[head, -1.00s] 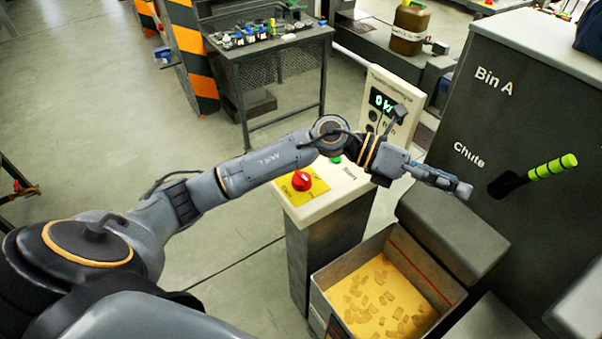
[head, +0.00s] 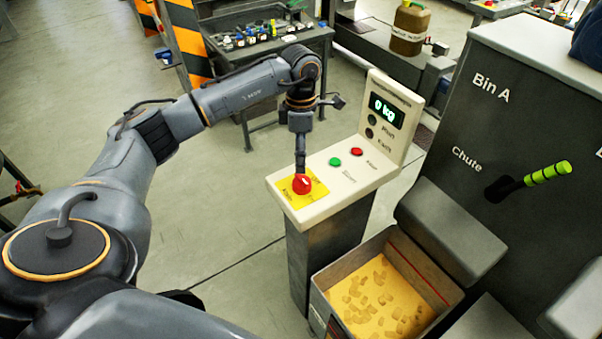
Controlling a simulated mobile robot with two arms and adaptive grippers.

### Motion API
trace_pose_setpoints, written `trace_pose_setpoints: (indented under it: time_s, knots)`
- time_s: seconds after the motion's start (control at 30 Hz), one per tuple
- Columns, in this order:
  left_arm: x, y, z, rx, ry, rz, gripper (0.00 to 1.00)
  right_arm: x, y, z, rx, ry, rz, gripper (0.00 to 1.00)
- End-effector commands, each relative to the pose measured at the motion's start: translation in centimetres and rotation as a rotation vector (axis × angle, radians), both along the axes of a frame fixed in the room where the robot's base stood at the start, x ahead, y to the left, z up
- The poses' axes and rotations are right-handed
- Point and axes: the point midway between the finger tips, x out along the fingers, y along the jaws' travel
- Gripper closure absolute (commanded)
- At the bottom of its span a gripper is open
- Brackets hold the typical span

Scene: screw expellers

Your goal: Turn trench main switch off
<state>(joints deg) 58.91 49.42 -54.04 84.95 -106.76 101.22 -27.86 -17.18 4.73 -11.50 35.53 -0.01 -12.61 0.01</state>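No label naming a trench main switch can be read. A red mushroom button (head: 302,184) sits on a yellow plate (head: 318,190) at the near left end of a cream control panel (head: 345,192). A green button (head: 335,161) and a smaller red button (head: 356,152) sit farther back on the panel. My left gripper (head: 300,171) points down at the red mushroom button, its narrow tip at or just above the top; contact cannot be told. Its fingers look together, with nothing held. My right gripper is out of view.
A display (head: 387,110) reading about 0 kg stands at the panel's back. An open box (head: 330,290) of yellowish pieces is below right. A dark Bin A cabinet (head: 500,130) with a green-banded chute lever (head: 545,173) stands right. Open floor lies left.

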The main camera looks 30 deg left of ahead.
Motion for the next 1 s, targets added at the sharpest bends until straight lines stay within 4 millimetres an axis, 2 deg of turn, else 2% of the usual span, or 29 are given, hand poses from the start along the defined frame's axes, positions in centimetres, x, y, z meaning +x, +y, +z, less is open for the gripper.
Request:
trace_pose_setpoints:
  time_s: [0.03, 0.2, 0.4, 0.57, 0.8, 0.83, 0.87, 1.0]
  knots:
    - [-0.2, -0.1, -0.8, 0.0, 0.006, 0.001, 0.28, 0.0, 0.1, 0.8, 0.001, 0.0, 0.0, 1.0]
    - [-0.4, -0.3, -4.3, -0.002, 0.005, -0.001, 0.28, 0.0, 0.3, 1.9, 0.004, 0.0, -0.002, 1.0]
    - [-0.5, -0.4, -7.0, -0.002, 0.002, 0.0, 0.28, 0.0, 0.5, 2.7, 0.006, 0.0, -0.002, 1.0]
    - [-0.5, -0.5, -7.9, -0.002, 0.0, -0.001, 0.28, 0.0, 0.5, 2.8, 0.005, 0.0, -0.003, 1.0]
    - [-0.5, -0.5, -8.1, -0.002, -0.001, -0.001, 0.28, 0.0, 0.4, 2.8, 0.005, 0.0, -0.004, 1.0]
    - [-0.5, -0.5, -8.1, -0.002, -0.001, -0.001, 0.3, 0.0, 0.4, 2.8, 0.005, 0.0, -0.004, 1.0]
    - [-0.5, -0.5, -8.1, -0.002, -0.001, -0.001, 0.36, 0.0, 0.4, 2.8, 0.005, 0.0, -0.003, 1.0]
    - [-0.5, -0.5, -8.0, -0.002, -0.001, -0.001, 0.65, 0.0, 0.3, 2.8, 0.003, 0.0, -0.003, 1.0]
